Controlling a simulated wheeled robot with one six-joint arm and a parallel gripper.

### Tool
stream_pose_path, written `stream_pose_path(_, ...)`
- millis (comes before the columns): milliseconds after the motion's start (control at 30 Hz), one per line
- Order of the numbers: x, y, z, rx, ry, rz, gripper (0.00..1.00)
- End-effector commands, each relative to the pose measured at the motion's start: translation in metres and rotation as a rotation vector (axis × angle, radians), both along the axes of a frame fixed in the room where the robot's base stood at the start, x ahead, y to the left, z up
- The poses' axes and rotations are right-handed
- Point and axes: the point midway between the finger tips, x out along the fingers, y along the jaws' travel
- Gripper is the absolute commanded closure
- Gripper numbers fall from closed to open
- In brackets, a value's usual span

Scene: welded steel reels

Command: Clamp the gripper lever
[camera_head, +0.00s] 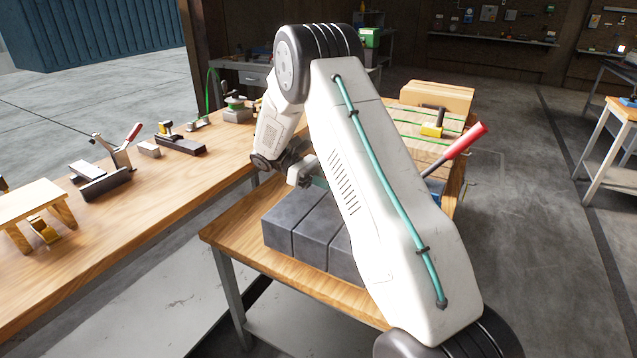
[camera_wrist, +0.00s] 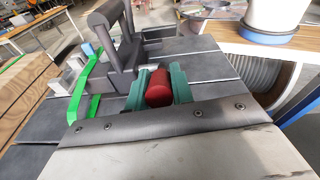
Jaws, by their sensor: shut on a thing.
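In the wrist view, my gripper (camera_wrist: 160,88) has its two green fingers closed on either side of a red rounded handle (camera_wrist: 159,90), seen nearly end-on. In the head view, my gripper is mostly hidden behind my arm, above the grey steel blocks. A lever with a red grip (camera_head: 467,140) sticks up to the right of my arm; its lower end is hidden. I cannot tell whether it is the one held. A smaller clamp with a raised red-tipped lever (camera_head: 132,133) stands on the left bench.
Grey blocks (camera_head: 293,220) cover the near part of the wooden table (camera_head: 222,238). A dark upright frame (camera_wrist: 120,45) and a green strap (camera_wrist: 88,82) are close to my gripper in the wrist view. The long left bench (camera_head: 140,205) holds several small tools.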

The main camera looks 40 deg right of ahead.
Motion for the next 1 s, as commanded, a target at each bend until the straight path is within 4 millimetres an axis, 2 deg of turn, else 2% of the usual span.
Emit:
stream_pose_path(200,-0.0031,-0.0065,-0.0051,-0.014,0.036,-0.008,1.00)
stream_pose_path(600,-0.0038,-0.0054,-0.0068,-0.014,0.042,-0.008,1.00)
stream_pose_path(633,-0.0038,-0.0053,-0.0068,-0.014,0.042,-0.008,0.71)
stream_pose_path(700,-0.0035,-0.0050,-0.0066,-0.014,0.042,-0.007,0.55)
stream_pose_path(1000,-0.0021,-0.0038,-0.0051,-0.015,0.039,-0.004,0.55)
